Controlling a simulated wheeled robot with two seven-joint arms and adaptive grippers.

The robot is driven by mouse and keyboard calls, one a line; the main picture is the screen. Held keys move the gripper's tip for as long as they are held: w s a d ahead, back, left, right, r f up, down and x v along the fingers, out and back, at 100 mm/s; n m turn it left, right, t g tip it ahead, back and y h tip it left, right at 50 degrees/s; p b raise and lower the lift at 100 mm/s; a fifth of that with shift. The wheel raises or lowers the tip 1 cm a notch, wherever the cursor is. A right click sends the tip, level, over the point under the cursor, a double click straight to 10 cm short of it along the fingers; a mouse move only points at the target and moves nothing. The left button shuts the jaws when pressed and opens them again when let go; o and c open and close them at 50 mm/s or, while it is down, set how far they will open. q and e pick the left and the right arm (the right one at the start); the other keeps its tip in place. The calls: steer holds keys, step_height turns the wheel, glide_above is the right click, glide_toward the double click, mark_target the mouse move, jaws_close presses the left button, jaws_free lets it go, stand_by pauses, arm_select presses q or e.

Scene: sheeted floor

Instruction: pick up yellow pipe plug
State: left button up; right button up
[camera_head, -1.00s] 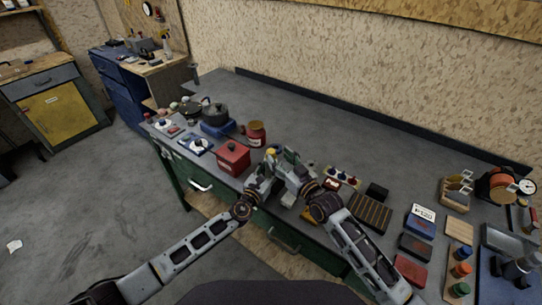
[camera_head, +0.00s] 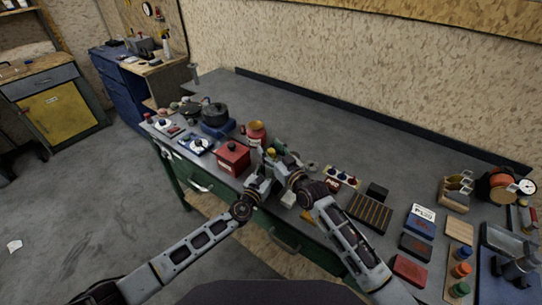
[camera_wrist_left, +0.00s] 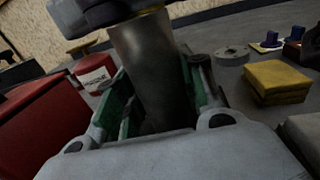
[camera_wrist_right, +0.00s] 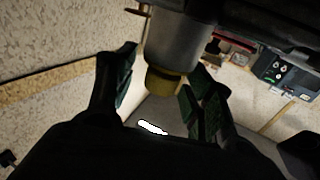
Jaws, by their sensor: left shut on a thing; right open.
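My left gripper (camera_wrist_left: 155,85) is shut on a grey metal pipe (camera_wrist_left: 148,60), which stands between its green pads in the left wrist view. The yellow pipe plug (camera_wrist_right: 163,82) sits at the end of the pipe in the right wrist view. It also shows small and partly hidden in the head view (camera_head: 271,152). My right gripper (camera_wrist_right: 165,70) is open, with one finger on each side of the plug. I cannot tell if a finger touches it. In the head view both grippers meet above the bench's front part, my right gripper (camera_head: 283,160) just right of my left (camera_head: 264,170).
The grey bench (camera_head: 330,125) is free behind the grippers. A red box (camera_head: 233,158) and a red jar (camera_head: 255,135) stand close to the left. A yellow sponge (camera_wrist_left: 277,80) lies near the left gripper. A slotted tray (camera_head: 370,212) and several small items fill the right side.

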mark_target(271, 150)
steer(key=c, duration=0.6)
steer(key=shift+c, duration=0.2)
steer(key=shift+r, duration=0.1)
steer(key=shift+r, duration=4.95)
arm_select(q)
steer(key=o, duration=1.3)
steer(key=shift+s, duration=0.15)
